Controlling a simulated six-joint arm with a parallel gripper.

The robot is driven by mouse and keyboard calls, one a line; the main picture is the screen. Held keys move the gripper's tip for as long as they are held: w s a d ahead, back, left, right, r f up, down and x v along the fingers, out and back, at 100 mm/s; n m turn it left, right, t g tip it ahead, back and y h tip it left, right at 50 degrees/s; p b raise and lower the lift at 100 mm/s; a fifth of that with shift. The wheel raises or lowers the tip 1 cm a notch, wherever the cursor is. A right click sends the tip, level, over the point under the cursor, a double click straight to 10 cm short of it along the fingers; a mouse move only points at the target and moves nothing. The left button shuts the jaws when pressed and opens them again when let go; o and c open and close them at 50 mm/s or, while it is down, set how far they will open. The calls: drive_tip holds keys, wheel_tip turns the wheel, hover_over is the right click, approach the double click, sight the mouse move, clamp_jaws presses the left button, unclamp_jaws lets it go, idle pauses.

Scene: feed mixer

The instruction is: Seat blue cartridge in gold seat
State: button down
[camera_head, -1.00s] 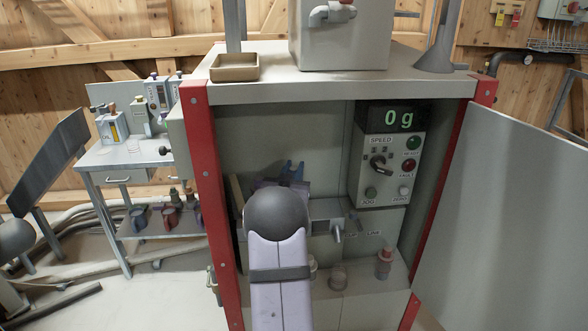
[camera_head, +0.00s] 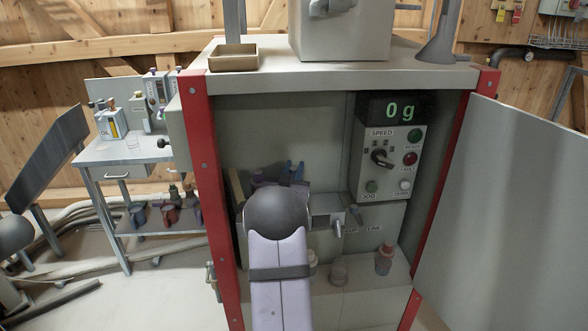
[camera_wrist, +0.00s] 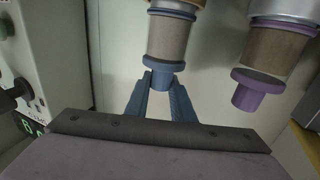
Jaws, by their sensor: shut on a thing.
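The blue cartridge (camera_wrist: 167,38) shows in the wrist view, with a grey-brown mesh body, a blue band and a blue end knob. My gripper (camera_wrist: 160,82) has its blue fingers shut on that knob. The cartridge's far end meets a silvery part at the top edge of the wrist view; I cannot tell how they join. In the head view my gripper (camera_head: 294,167) is inside the cabinet, largely behind my arm, and the blue cartridge cannot be made out there.
The control panel (camera_head: 390,150) reads 0 g. A red-capped jar (camera_head: 384,260) stands on the cabinet floor. The open door (camera_head: 500,210) is at the right.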

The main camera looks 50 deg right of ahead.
drive_tip(key=shift+f, duration=0.25)
drive_tip(key=c, duration=1.4)
unclamp_jaws()
drive_tip(key=shift+c, duration=0.2)
drive_tip(key=shift+f, duration=0.1)
drive_tip(key=shift+a, duration=0.2)
drive_tip(key=shift+b+v, duration=0.9)
drive_tip(key=shift+v, duration=2.6)
